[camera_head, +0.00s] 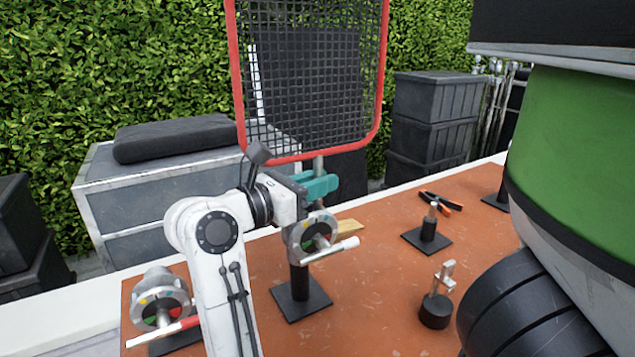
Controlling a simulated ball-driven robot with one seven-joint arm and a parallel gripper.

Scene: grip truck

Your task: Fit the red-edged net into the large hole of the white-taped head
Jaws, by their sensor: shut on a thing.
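The red-edged net (372,140) stands upright above my gripper, its dark mesh inside a red frame. A short grey stem runs down from its lower edge. My gripper (322,187), with teal fingers, is shut on that stem. The white-taped head (304,238) is a grey round grip head with coloured marks and a white bar, on a black post and square base. It is just below my gripper. My fingers hide the stem's lower end and the head's top, so I cannot tell whether the stem is in a hole.
A similar head with a red-taped bar (160,301) stands at the lower left. Black-based pin stands (428,237) and (436,308), orange-handled pliers (440,202) and a wooden wedge (348,227) are on the brown tabletop (385,290). Open tabletop lies right of the head.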

